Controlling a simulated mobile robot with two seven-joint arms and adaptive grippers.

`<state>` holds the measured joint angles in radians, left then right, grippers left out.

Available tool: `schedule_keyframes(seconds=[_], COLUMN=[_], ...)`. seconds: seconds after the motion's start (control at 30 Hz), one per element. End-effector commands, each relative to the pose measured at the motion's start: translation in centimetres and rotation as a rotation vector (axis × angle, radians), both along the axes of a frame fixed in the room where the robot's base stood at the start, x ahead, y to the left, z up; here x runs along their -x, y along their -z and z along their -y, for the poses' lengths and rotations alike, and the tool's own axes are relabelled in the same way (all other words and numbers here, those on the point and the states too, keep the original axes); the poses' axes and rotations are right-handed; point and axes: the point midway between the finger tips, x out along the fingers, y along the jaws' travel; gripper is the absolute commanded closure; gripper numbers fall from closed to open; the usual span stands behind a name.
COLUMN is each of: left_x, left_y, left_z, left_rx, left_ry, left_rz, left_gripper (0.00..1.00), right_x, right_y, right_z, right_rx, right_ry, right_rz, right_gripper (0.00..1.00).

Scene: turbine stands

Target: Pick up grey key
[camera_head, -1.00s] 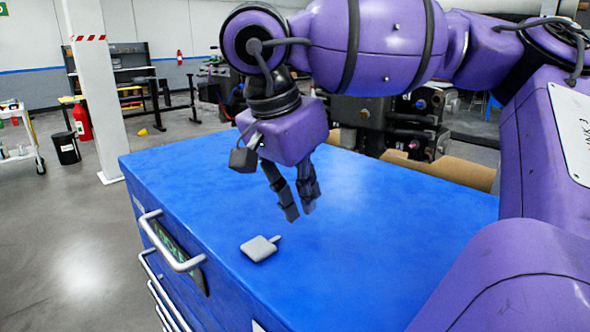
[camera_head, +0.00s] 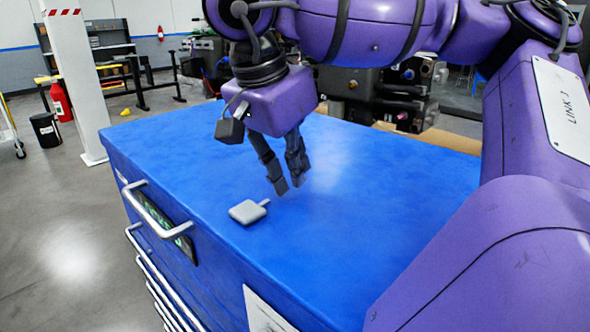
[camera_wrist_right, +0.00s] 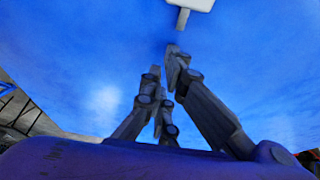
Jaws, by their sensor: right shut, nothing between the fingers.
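The grey key (camera_head: 245,212) lies flat on the blue top of the drawer cabinet (camera_head: 370,215), close to its left edge. It has a squarish head and a short narrow stem pointing up and to the right. In the right wrist view the key (camera_wrist_right: 187,8) is partly cut off at the top edge, its stem pointing toward the fingers. My right gripper (camera_head: 290,186) points down above the cabinet top, to the right of the key and apart from it. Its fingers are shut and empty, and they also show in the right wrist view (camera_wrist_right: 164,68). My left gripper is not in view.
The cabinet's left face has several drawers with metal handles (camera_head: 160,212). The blue top around the key is clear. A white pillar (camera_head: 75,75), a black bin (camera_head: 46,130) and a red extinguisher (camera_head: 61,102) stand on the floor at the left. Machinery (camera_head: 375,95) stands behind the cabinet.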

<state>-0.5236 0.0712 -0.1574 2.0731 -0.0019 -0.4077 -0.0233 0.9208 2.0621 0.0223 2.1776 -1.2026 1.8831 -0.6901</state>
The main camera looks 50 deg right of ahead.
Motion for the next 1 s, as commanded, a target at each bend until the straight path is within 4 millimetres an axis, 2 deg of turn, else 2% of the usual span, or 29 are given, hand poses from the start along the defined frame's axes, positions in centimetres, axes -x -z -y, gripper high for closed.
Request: schedule_keyframes(seconds=[0.5,1.0], left_x=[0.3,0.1], left_y=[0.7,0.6], left_z=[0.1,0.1], left_rx=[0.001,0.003], left_ry=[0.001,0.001], left_rz=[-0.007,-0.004], left_gripper=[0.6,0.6], right_x=[-0.5,-0.5], right_y=[0.1,0.1], right_z=[-3.0,-3.2], right_rx=[0.004,0.003], right_ry=[-0.01,-0.01], right_rz=[-0.003,-0.003], right_gripper=[1.0,1.0])
